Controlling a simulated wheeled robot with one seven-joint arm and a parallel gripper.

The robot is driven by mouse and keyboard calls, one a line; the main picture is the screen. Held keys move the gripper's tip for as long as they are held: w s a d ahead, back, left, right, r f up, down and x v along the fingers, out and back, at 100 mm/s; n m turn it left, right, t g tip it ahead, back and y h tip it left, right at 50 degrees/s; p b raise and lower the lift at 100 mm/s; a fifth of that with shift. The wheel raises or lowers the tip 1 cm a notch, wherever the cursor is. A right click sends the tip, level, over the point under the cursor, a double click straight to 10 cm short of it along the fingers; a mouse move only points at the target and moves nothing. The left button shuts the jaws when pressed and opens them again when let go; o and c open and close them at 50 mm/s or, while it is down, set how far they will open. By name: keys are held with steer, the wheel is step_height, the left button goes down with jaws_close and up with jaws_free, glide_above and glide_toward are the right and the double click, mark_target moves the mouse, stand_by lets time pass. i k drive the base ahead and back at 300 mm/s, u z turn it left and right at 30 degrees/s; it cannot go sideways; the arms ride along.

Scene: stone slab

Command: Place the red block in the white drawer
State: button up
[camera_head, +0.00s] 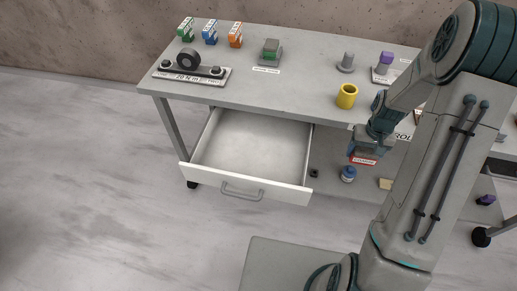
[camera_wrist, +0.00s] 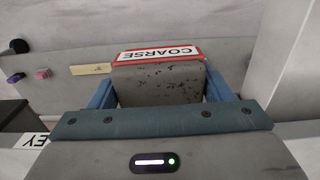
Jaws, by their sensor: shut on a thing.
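The white drawer (camera_head: 248,195) is pulled out below the front of the workbench, left of my gripper, and looks empty. My gripper (camera_head: 368,146) is in front of the bench's front edge, to the right of the drawer and apart from it. It is shut on a block (camera_head: 363,161) that shows a red face with a white label. In the wrist view, the block (camera_wrist: 160,83) sits between the blue fingers. Its near face is grey with dark specks, and its red edge reads "COARSE". The fingers hide its sides.
The bench top (camera_head: 200,95) carries a yellow cup (camera_head: 347,95), small coloured boxes (camera_head: 210,33) and a black roller fixture (camera_head: 188,62). The drawer's pull handle (camera_head: 242,192) faces the open floor.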

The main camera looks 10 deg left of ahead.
mark_target(258, 141)
steer(key=z, duration=2.1)
steer(key=k, duration=1.45)
steer(key=u, duration=1.5)
steer(key=i, duration=1)
